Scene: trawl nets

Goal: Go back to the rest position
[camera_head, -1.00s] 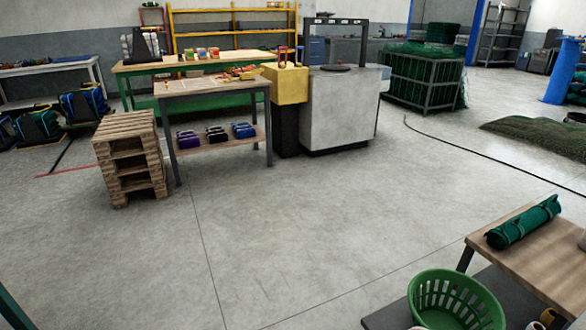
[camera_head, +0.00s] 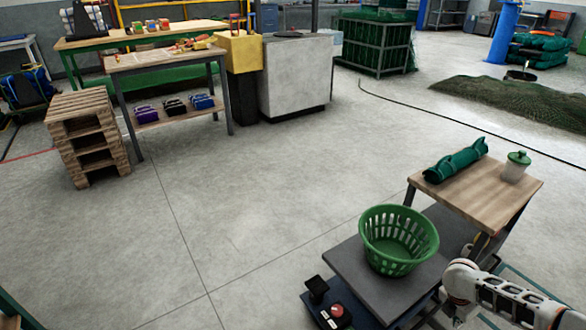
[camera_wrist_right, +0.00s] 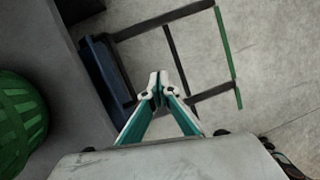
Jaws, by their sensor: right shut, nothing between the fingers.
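My right gripper (camera_wrist_right: 158,88) shows in the right wrist view with its two teal-sided fingers meeting at the tips. It is shut and empty, with nothing at the fingertips. My white right arm (camera_head: 500,295) reaches in at the lower right of the head view, just right of the grey platform. A green basket (camera_head: 397,241) stands on that platform, and its side also shows at the left edge of the wrist view (camera_wrist_right: 18,125). My left gripper is in neither view.
A wooden-topped table (camera_head: 480,195) holds a green roll (camera_head: 456,161) and a lidded jar (camera_head: 516,167). The grey platform (camera_head: 345,265) stands close to my right arm. A pallet stack (camera_head: 88,140) and workbench (camera_head: 150,62) are farther left. The middle floor is clear.

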